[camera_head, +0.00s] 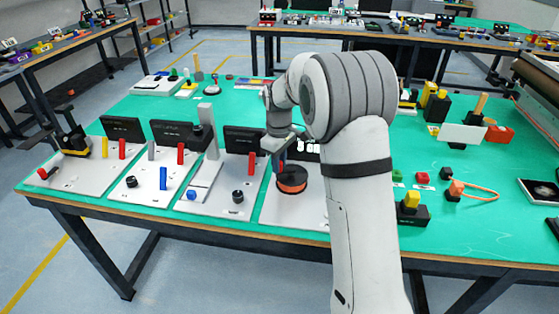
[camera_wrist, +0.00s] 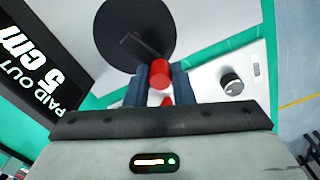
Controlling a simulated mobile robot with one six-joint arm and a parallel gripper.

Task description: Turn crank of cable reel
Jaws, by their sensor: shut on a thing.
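The cable reel (camera_head: 291,182) stands on a grey board on the green table, with a black top disc and an orange-red band below. In the wrist view its black disc (camera_wrist: 125,35) fills the upper middle. The red crank knob (camera_wrist: 160,74) stands at the disc's near edge. My gripper (camera_wrist: 158,82) has its blue fingers on either side of the knob, shut on it. A black display (camera_wrist: 45,75) beside the reel reads "PAID OUT 5 cm".
Left of the reel are grey boards with black panels (camera_head: 243,140), red handles and a black knob (camera_head: 238,196); a knob (camera_wrist: 232,84) also shows in the wrist view. Right of my arm lie a yellow-topped black block (camera_head: 410,207) and an orange loop (camera_head: 480,188).

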